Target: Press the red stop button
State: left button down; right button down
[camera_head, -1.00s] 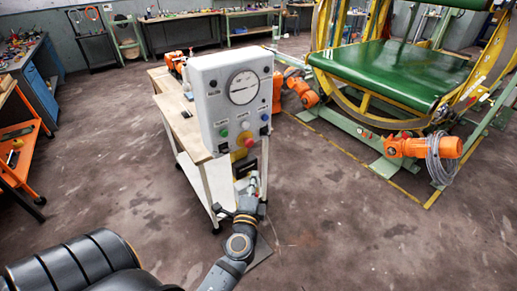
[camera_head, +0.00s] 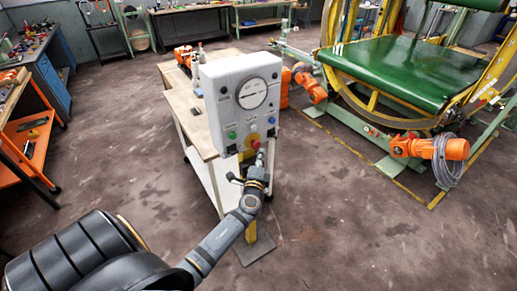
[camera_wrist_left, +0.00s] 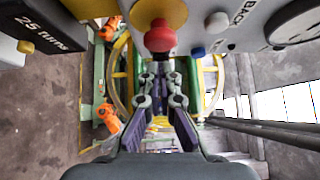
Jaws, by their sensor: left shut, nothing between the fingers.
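The red stop button (camera_head: 254,143) sits in a yellow surround low on the front of a light grey control box (camera_head: 209,118). In the left wrist view the red button (camera_wrist_left: 160,37) is at the top centre, on a yellow base. My left gripper (camera_head: 261,158) is shut and empty, with its tips just below and to the right of the button in the head view. In the left wrist view the fingertips (camera_wrist_left: 160,78) lie just below the button. I cannot tell whether they touch it. My right gripper is not in view.
The box also has a dial (camera_head: 252,93), a green button (camera_head: 232,135) and a blue button (camera_head: 271,120). It stands by a wheeled table (camera_head: 187,118). A yellow ring machine with a green bed (camera_head: 405,68) is at the right. Open floor lies around the stand.

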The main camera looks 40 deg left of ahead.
pick_arm(q)
jog(key=shift+w+a, duration=0.25)
jog(key=shift+a, duration=0.6)
jog(key=shift+d, duration=0.1)
